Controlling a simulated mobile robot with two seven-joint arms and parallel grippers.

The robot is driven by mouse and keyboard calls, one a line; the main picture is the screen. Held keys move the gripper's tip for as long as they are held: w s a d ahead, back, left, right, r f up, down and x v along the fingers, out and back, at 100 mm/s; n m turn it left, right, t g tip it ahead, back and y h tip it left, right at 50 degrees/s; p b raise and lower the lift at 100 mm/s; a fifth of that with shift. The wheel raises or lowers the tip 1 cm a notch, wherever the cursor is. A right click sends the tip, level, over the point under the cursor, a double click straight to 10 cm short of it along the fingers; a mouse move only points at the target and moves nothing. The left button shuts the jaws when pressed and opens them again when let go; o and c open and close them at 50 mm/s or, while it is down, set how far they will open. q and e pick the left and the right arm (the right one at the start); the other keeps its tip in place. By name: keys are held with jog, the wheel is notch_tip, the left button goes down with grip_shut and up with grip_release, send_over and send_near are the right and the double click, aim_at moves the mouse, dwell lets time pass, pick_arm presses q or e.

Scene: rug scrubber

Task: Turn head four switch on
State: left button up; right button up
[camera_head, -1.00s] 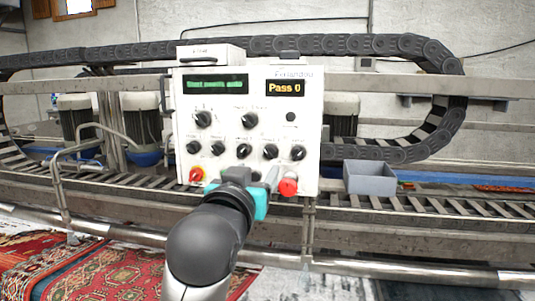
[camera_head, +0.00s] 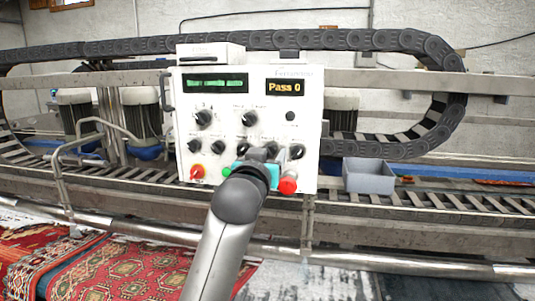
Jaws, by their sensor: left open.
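The white control panel (camera_head: 228,110) faces me with a lower row of several black rotary knobs. Their labels are too small to read. The fourth knob from the left (camera_head: 271,149) is probably the head four switch; it is partly covered by my left gripper (camera_head: 266,156). The gripper is open, with its fingers reaching up at that knob; I cannot tell whether they touch it. The knob's setting is not readable. My right gripper is not in view.
A grey bin (camera_head: 369,177) stands right of the panel. Patterned rugs (camera_head: 110,270) lie below.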

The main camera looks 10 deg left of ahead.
pick_arm(q)
grip_shut()
dwell(0.5)
